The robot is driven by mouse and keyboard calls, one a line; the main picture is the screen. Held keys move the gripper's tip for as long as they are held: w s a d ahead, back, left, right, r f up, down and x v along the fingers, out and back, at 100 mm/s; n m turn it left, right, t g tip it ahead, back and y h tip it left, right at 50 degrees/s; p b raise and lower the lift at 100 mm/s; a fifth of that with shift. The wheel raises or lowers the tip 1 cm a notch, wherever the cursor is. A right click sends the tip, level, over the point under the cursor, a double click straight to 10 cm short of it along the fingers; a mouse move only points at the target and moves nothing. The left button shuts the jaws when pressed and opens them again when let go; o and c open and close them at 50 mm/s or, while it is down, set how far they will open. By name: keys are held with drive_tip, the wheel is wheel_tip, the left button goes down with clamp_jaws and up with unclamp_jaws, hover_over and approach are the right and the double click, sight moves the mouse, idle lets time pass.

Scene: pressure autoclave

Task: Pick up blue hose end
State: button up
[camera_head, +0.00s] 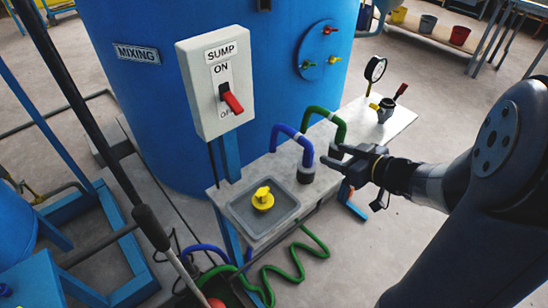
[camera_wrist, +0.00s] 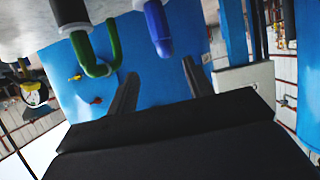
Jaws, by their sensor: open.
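The blue hose (camera_head: 285,130) arches up from the grey bench top, and its end (camera_head: 307,155) points down at a dark round fitting (camera_head: 306,174). The blue hose also shows in the wrist view (camera_wrist: 157,28), ahead of the fingers and between their lines. My gripper (camera_head: 329,157) is open and empty, just right of the blue hose end, with its fingers pointing left. Its two fingers also show in the wrist view (camera_wrist: 159,68). Whether either finger touches the hose I cannot tell.
A green hose (camera_head: 323,110) arches close behind the blue one and shows in the wrist view (camera_wrist: 112,50). A yellow knob (camera_head: 263,198) sits in a grey basin (camera_head: 243,210). A sump switch box (camera_head: 215,75) and a blue tank (camera_head: 135,90) stand behind. A gauge (camera_head: 374,70) stands at right.

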sight(311, 143)
drive_tip(key=x, duration=0.4)
drive_tip(key=a+b+x, duration=0.1)
drive_tip(key=x, duration=0.1)
drive_tip(key=shift+s+r, duration=0.25)
drive_tip(key=shift+s, duration=0.05)
drive_tip(key=shift+w+r+b+x, duration=0.1)
drive_tip(key=shift+r+b+x, duration=0.1)
drive_tip(key=shift+x, duration=1.2)
drive_tip(key=shift+w+r+b+x, duration=0.1)
drive_tip(key=shift+w+r+x, duration=0.05)
drive_tip(key=shift+x, duration=1.2)
drive_tip(key=shift+d, duration=0.1)
clamp_jaws()
